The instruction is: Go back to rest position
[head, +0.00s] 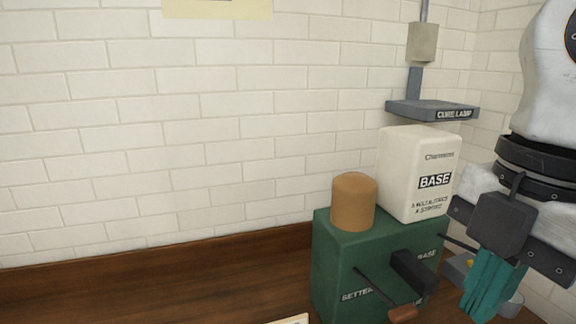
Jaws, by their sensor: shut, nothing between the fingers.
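My gripper (490,290) is at the lower right of the head view, with teal fingers pointing down. Its fingers are together with nothing between them. It hangs to the right of the green box, in front of a small grey container. My white and dark arm comes down from the upper right edge. The gripper hides part of what stands behind it.
A green box (335,262) with levers stands on the wooden counter (180,285). On it are a tan cylinder (353,203) and a white block labelled BASE (418,170). A grey cure lamp (425,111) hangs above. The counter's left side is clear before a tiled wall.

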